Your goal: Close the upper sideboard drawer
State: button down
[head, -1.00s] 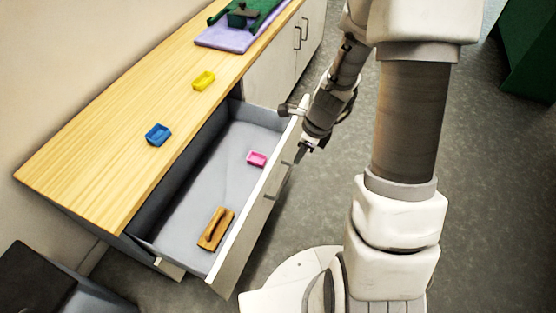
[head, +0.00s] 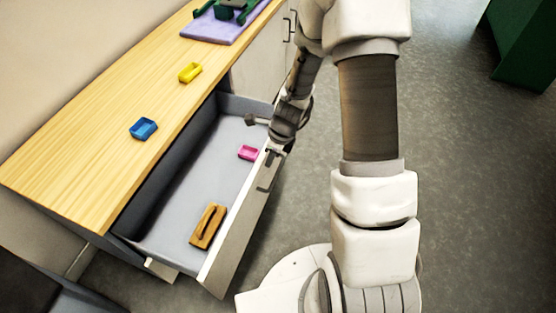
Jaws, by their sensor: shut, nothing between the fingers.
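The upper sideboard drawer (head: 172,207) stands pulled well out from the sideboard (head: 95,165). My gripper (head: 272,154) is shut and empty, at the top edge of the drawer front, above the handle. I cannot tell whether it touches the panel. My wrist hides the far end of the front.
A purple mat (head: 215,30) with a green item lies at the far end. A dark box (head: 35,285) stands at lower left.

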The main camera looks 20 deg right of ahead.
jog(key=shift+w+a, duration=0.15)
jog(key=shift+a, duration=0.05)
dwell(0.3)
